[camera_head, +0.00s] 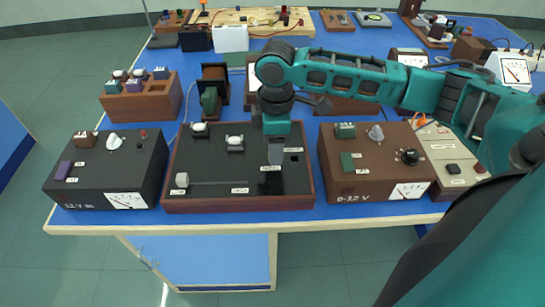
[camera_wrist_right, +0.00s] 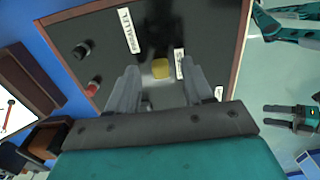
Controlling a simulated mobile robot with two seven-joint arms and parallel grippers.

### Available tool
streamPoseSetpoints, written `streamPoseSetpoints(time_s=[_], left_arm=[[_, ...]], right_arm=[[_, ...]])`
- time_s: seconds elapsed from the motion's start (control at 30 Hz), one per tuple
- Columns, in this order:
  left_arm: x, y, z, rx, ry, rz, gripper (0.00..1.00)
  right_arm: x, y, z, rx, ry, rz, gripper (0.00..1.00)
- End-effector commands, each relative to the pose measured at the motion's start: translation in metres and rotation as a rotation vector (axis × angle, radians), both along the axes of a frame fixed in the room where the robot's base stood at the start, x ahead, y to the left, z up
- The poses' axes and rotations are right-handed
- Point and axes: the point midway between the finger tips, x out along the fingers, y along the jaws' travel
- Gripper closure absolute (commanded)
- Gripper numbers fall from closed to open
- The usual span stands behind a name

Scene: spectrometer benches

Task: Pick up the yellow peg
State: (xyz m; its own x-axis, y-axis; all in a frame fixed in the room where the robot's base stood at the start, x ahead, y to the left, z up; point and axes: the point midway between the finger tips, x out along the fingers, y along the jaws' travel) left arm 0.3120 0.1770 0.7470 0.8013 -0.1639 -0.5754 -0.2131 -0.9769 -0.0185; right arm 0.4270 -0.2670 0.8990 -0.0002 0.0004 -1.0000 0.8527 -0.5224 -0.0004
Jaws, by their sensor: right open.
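The yellow peg (camera_wrist_right: 160,68) shows as a small yellow block on the black panel (camera_wrist_right: 195,22) in the right wrist view. It lies between and just beyond the two grey fingers of my right gripper (camera_wrist_right: 160,88), which are apart with nothing between them. In the head view my right gripper (camera_head: 275,152) points down over the right part of the black panel with the wooden rim (camera_head: 215,168). The gripper hides the peg there. In the right wrist view a dark forked part at the right edge looks like my left gripper (camera_wrist_right: 285,115), small and unclear.
A black power supply (camera_head: 108,165) stands left of the panel and a brown one (camera_head: 365,165) right of it. White knobs (camera_head: 199,128) stand on the panel. A red post (camera_wrist_right: 92,89) and a black post (camera_wrist_right: 82,49) stand near my right fingers. A wooden block (camera_head: 140,104) is behind.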

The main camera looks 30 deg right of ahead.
Motion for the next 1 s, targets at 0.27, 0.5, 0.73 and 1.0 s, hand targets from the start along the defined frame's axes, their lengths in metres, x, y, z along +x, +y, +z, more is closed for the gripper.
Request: streamPoseSetpoints(time_s=[0.27,0.5,0.73,1.0], left_arm=[[0.0066,0.0,0.0014,0.0,-0.015,0.0,0.29],[0.0066,0.0002,0.0018,-0.001,-0.016,0.0,0.29],[0.0047,0.0004,0.0008,0.0,-0.012,0.0,0.29],[0.002,0.0007,-0.0007,0.001,-0.006,0.001,0.29]], right_arm=[[-0.0008,-0.0003,-0.0179,-0.001,0.0,0.001,0.49],[-0.0007,-0.0002,-0.0174,-0.001,0.0,0.001,0.59],[-0.0007,-0.0002,-0.0171,-0.001,0.0,0.001,0.81],[-0.0007,-0.0003,-0.0171,-0.001,-0.001,0.001,1.0]])
